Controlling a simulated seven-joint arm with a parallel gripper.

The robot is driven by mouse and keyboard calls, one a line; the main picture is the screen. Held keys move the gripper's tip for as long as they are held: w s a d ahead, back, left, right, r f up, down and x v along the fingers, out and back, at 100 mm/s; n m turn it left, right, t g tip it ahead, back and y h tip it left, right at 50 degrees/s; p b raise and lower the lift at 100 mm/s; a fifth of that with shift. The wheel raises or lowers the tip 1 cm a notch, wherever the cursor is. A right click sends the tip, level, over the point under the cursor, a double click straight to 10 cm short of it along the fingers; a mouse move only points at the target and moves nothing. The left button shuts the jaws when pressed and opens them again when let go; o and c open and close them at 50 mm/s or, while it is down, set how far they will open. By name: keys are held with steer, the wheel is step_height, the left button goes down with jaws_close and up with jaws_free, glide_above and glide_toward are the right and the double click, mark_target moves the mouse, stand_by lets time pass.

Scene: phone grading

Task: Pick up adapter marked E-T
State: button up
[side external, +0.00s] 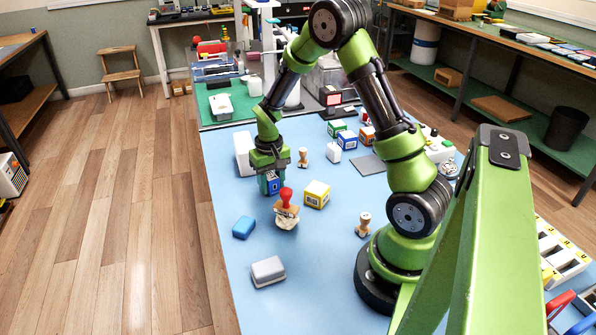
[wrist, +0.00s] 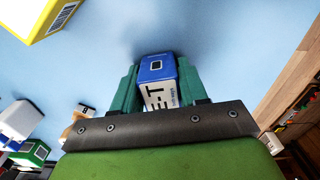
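The adapter marked E-T is a small blue and white box (wrist: 157,70) with its E-T lettering facing the wrist camera. In the side external view the blue box (side external: 272,183) shows below my gripper (side external: 270,180). In the wrist view my gripper (wrist: 153,88) has one green finger on each side of the box, and both fingers appear to press against it. Part of the box's lower face is hidden by the gripper body. I cannot tell for sure whether the box touches the table.
A blue block (side external: 243,227) and a grey-white block (side external: 268,271) lie nearer the front. A white box (side external: 244,153) is behind the gripper. The blue table's (side external: 225,190) left edge is near.

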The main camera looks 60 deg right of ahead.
steer(key=c, duration=0.3)
